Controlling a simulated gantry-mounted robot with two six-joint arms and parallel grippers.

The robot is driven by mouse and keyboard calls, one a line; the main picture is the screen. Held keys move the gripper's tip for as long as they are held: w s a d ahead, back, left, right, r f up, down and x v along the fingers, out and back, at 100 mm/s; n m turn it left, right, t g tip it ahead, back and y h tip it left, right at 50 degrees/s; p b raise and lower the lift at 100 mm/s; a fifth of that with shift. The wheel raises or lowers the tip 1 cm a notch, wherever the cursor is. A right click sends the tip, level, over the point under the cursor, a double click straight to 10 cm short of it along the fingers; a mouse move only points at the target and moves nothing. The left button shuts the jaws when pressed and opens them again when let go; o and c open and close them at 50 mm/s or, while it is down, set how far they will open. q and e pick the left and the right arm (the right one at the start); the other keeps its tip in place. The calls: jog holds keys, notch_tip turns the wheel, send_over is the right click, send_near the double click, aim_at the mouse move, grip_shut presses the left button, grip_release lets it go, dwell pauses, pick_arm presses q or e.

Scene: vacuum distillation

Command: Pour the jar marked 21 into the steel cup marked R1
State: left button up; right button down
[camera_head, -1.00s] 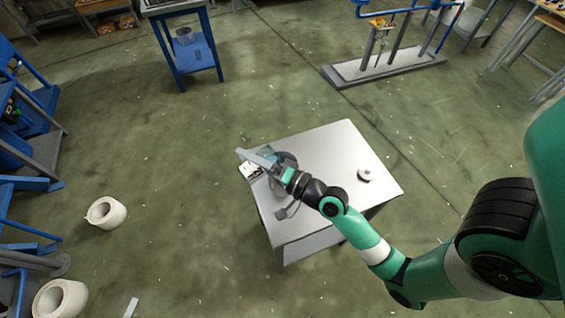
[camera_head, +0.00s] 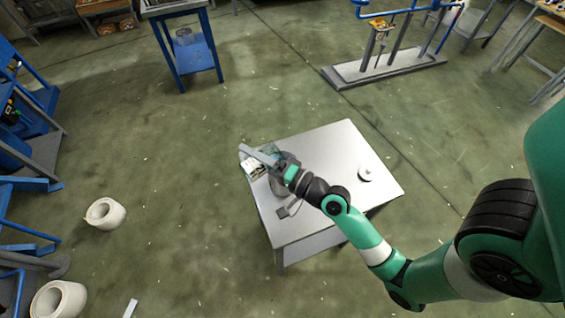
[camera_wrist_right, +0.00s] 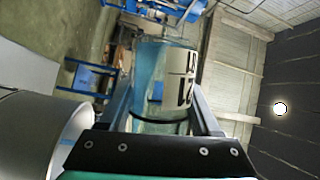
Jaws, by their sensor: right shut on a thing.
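A clear jar (camera_wrist_right: 157,80) with a bluish tint and a white label with dark digits shows in the right wrist view. My right gripper (camera_wrist_right: 160,105) is shut on it, one finger on each side. The room appears turned sideways there, so the jar looks strongly tilted. In the head view the jar's white label (camera_head: 254,168) shows beside my right gripper (camera_head: 262,158), over the table's left corner. A grey steel cup (camera_head: 280,186) stands partly hidden under the gripper. Its rim (camera_wrist_right: 80,128) shows close by at left in the wrist view. Its marking is not visible. My left gripper is not in view.
The pale table (camera_head: 325,150) is mostly clear at its middle and right. A small round object (camera_head: 365,174) lies on its right side, and a small dark item (camera_head: 284,211) lies near its front left edge. White rolls (camera_head: 105,213) lie on the floor at left.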

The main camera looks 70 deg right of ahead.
jog(key=shift+s+d+f+m+t+b, duration=0.15)
jog(key=shift+f+m+t+b, duration=0.2)
jog(key=shift+m+b, duration=0.5)
dwell(0.9)
jog(key=shift+r+m, duration=0.15)
jog(key=shift+m, duration=0.1)
